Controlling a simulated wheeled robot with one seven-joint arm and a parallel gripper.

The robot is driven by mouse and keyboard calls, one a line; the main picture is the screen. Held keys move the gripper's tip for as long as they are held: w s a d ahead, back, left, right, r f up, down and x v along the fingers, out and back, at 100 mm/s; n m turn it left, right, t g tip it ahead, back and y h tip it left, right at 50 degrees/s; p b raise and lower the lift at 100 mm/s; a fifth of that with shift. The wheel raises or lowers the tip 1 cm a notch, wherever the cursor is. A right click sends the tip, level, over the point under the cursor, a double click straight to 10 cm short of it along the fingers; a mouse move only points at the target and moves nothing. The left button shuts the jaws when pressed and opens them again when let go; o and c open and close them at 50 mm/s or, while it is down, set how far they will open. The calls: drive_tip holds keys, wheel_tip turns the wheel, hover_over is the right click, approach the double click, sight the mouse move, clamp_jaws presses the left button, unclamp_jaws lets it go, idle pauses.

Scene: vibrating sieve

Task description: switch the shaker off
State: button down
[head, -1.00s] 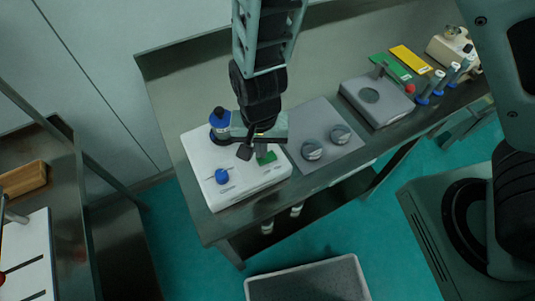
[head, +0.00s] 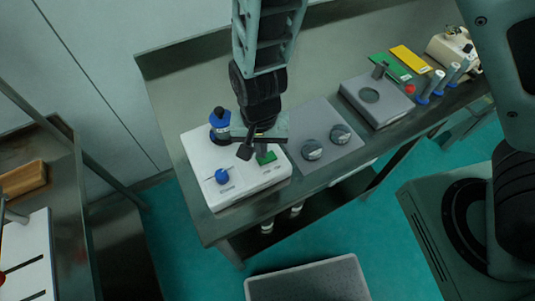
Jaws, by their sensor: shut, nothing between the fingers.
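The shaker is a white box (head: 207,158) at the left end of the steel bench. It has a blue knob (head: 221,176) at its front left and a green switch (head: 267,158) at its right. A blue-capped, dark-banded part (head: 219,122) stands at its back left. My gripper (head: 254,153) is shut and empty, pointing down over the right part of the box, close beside the green switch. The gripper partly covers the switch and the box top behind it. I cannot tell whether the fingertips touch the switch.
Right of the box, a grey plate (head: 331,153) carries two round metal pieces (head: 312,150). Further right are a grey scale-like device (head: 378,103), green and yellow strips (head: 410,59), and several blue-based tubes (head: 437,78). A grey bin (head: 308,283) stands on the floor in front.

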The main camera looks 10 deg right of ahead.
drive_tip(key=shift+f+b, duration=0.65)
drive_tip(key=shift+f, duration=0.25)
idle(0.3)
drive_tip(key=shift+r, duration=0.1)
wheel_tip(320, 180, up, 7)
drive_tip(key=p, duration=0.7)
idle(0.6)
drive_tip(key=shift+s+a, duration=0.1)
drive_tip(key=s+d+r+n+b, duration=0.8)
drive_tip(key=s+r+n+b, duration=0.1)
drive_tip(key=s+n+b, duration=0.1)
drive_tip(key=shift+s+d+r+n+y, duration=0.15)
drive_tip(key=shift+s+r+n+y, duration=0.15)
drive_tip(key=shift+s, duration=0.2)
